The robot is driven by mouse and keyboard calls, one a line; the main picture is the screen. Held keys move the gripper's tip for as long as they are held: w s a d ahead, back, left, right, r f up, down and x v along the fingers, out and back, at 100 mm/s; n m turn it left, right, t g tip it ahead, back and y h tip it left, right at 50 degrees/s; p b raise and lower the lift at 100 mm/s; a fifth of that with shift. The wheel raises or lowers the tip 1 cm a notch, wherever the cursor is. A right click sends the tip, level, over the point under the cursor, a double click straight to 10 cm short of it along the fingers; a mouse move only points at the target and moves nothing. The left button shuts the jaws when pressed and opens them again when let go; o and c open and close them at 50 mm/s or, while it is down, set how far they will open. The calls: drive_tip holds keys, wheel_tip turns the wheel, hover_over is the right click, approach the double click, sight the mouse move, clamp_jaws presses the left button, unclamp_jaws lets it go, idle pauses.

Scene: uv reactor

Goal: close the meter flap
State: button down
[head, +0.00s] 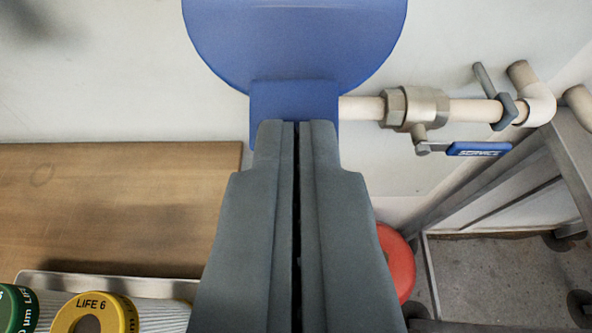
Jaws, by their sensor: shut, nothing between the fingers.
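A blue round plate with a square blue block below it, which looks like the meter flap (295,40), is at the top centre of the head view. Its upper edge is cut off by the picture. It shows its flat face and appears to stand up. My gripper (297,125) is shut and empty, with its tips over the lower part of the blue block. I cannot tell whether the tips touch it. The meter itself is not clearly seen; my gripper hides what lies below the block.
A pale pipe (470,110) with a metal union (415,107) and a blue-handled valve (478,149) runs right along the wall. A wooden board (110,205) and filter cartridges with yellow (62,310) and green ends are lower left. A red round thing (399,262) and metal frame (455,205) are right.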

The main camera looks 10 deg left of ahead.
sight(294, 7)
drive_tip(key=w+a+f, duration=0.1)
drive_tip(key=w+f, duration=0.5)
drive_tip(key=f, duration=0.3)
drive_tip(key=shift+w+a, duration=0.3)
drive_tip(key=shift+w, duration=0.1)
drive_tip(key=shift+r, duration=0.15)
idle(1.1)
drive_tip(key=v, duration=1.8)
wheel_tip(294, 7, up, 9)
drive_tip(key=w+m+g+h, duration=0.15)
drive_tip(key=m+g, duration=0.25)
drive_tip(key=m, duration=1.4)
drive_tip(key=shift+y, duration=0.25)
drive_tip(key=x, duration=1.4)
drive_tip(key=shift+w+a+r, duration=0.15)
drive_tip(key=shift+w+a, duration=0.05)
drive_tip(key=shift+a, duration=0.15)
